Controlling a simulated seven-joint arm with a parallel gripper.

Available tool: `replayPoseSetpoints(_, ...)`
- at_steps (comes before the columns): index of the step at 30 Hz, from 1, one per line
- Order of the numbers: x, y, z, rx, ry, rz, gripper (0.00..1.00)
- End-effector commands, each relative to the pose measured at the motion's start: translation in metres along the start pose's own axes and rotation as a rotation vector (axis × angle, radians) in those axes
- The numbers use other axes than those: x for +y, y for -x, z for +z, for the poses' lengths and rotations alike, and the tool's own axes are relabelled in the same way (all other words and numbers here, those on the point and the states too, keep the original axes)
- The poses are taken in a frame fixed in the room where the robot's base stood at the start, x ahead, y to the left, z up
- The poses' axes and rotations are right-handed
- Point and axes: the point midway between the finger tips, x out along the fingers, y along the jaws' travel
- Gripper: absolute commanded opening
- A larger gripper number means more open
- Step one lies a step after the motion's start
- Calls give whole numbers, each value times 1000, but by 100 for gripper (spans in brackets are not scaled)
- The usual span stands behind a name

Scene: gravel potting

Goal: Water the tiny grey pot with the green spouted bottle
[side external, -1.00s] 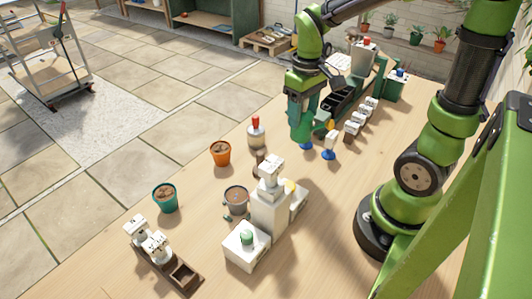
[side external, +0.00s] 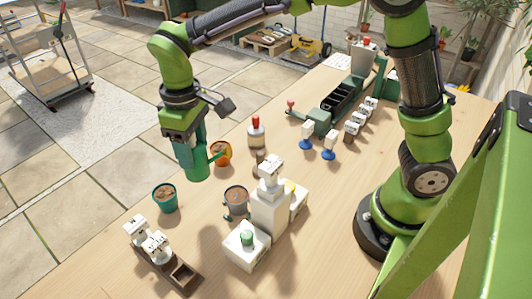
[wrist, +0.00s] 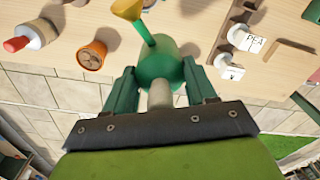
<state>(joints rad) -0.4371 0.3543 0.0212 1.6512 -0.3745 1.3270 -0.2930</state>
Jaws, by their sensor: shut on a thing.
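My gripper (side external: 184,138) is shut on the green spouted bottle (side external: 196,167), holding it roughly upright above the table's left side. The bottle's spout points right in the side view, its end overlapping the orange pot (side external: 222,150) in the picture. In the wrist view the bottle (wrist: 158,70) sits between both fingers (wrist: 160,88), and its spout runs up to a yellow tip (wrist: 127,9). The tiny grey pot (side external: 236,200), filled with brown soil, stands right of and nearer the camera than the bottle. I cannot make the grey pot out in the wrist view.
A green pot (side external: 165,198) stands left of the grey pot. A white stepped block (side external: 268,215) stands close on the grey pot's right. A red-capped bottle (side external: 256,133) stands behind. A brown tray (side external: 184,275) with white figures lies at the front.

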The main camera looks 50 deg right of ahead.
Motion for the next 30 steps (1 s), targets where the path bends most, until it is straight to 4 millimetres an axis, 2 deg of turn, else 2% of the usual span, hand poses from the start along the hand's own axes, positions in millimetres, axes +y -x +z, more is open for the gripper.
replayPoseSetpoints(5, 1, -1, 4, 66, -10, -12, 34)
replayPoseSetpoints(18, 3, -14, 13, 387, -11, -61, 34)
replayPoseSetpoints(30, 3, -17, 14, 487, -9, -77, 34)
